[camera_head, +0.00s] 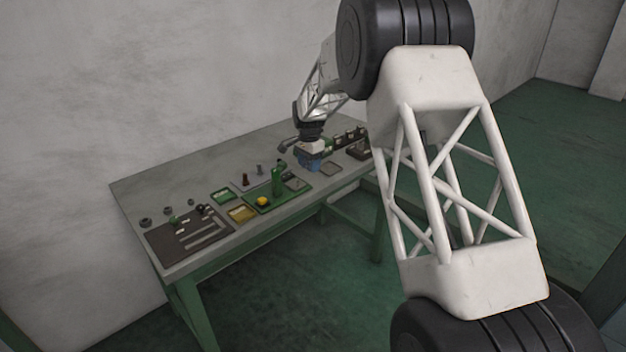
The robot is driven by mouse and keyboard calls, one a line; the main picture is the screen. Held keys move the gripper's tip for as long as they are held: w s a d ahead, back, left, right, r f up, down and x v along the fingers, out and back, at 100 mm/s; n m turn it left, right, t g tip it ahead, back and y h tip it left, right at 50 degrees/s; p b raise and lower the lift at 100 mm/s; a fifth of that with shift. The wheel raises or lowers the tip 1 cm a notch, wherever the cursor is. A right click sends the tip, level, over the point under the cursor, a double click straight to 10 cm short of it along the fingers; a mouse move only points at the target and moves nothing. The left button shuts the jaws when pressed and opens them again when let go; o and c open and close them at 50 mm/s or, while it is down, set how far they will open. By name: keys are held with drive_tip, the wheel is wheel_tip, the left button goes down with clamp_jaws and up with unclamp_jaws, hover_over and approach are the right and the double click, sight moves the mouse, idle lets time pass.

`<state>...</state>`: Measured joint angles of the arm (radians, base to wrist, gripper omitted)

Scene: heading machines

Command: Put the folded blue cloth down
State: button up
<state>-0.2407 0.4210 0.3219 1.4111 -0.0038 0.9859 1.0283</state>
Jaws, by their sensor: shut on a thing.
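The folded blue cloth (312,164) shows as a small blue patch at the lower end of my gripper (310,155), over the right half of the workbench. My gripper points down and is shut on the cloth. The fingers hide part of the cloth, and it is too small here to tell whether it touches the bench top.
The grey-topped green workbench (150,187) stands along the wall. A dark slotted board (170,247) lies at its left end. A green tray (262,208) with a green upright and yellow piece is left of my gripper, beside a yellow tray (242,214). A grey pad (331,170) lies close right.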

drive_tip(key=s+d+f, duration=0.4)
drive_tip(key=s+d, duration=0.1)
drive_tip(key=s, duration=0.3)
drive_tip(key=shift+a, duration=0.1)
hover_over(315, 178)
drive_tip(key=shift+s+a+f, duration=0.1)
drive_tip(key=shift+s+f, duration=0.1)
drive_tip(key=shift+f, duration=0.6)
idle(0.3)
drive_tip(key=shift+f, duration=1.75)
drive_tip(key=shift+f, duration=0.1)
drive_tip(key=o, duration=1)
